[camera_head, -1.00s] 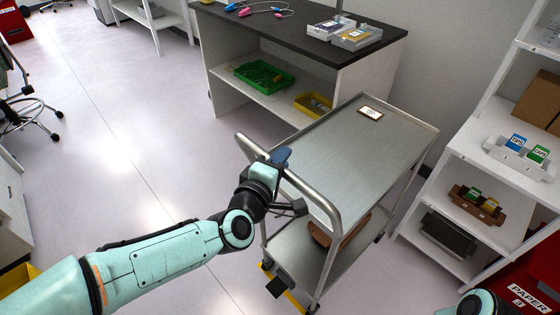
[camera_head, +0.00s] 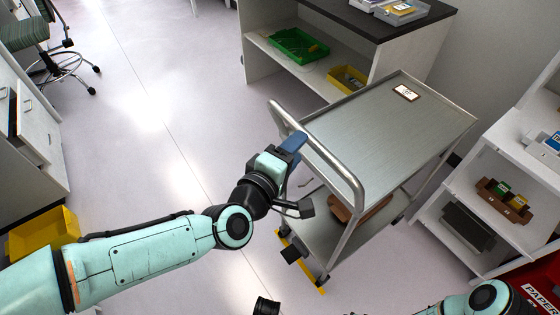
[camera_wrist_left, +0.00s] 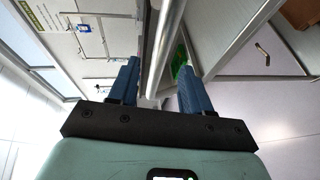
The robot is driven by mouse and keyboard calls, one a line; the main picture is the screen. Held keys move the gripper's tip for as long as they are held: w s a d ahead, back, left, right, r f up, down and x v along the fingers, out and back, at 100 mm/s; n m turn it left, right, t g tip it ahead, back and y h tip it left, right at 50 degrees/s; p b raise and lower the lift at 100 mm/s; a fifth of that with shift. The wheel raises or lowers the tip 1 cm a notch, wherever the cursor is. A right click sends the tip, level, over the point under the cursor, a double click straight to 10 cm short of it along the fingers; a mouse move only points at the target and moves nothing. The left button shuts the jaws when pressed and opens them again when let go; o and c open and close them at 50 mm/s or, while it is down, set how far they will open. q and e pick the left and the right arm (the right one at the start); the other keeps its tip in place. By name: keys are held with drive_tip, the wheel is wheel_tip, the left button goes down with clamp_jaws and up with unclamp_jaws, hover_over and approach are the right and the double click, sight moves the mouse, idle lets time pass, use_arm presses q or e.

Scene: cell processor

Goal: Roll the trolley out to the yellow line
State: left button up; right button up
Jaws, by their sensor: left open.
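The grey metal trolley (camera_head: 385,125) stands right of centre in the head view, with a label on its top and a brown item on its lower shelf. Its tubular handle (camera_head: 340,172) faces me. My left gripper (camera_head: 298,175) is at the handle, its blue fingers apart. In the left wrist view the handle bar (camera_wrist_left: 166,45) runs between the open fingers (camera_wrist_left: 160,88); contact cannot be made out. A short yellow strip (camera_head: 318,289) shows on the floor by the trolley's near wheels, partly hidden. My right arm shows at the lower right; its finger state is unclear.
A dark-topped bench (camera_head: 385,35) stands behind the trolley, holding a green bin (camera_head: 298,45) and a yellow bin (camera_head: 347,78) below. White shelving (camera_head: 455,215) is close on the right. Drawers and a yellow bin (camera_head: 42,232) are at left. Floor left of the trolley is clear.

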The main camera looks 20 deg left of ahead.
use_arm(q)
drive_tip(key=v, duration=0.5)
drive_tip(key=shift+s+p, duration=0.35)
use_arm(e)
drive_tip(key=shift+s+a+r+g, duration=0.15)
drive_tip(key=shift+s+a+r, duration=0.1)
drive_tip(key=shift+s, duration=0.15)
drive_tip(key=shift+s+a+r+g, duration=0.15)
drive_tip(key=shift+s+r, duration=0.1)
drive_tip(key=shift+s, duration=0.15)
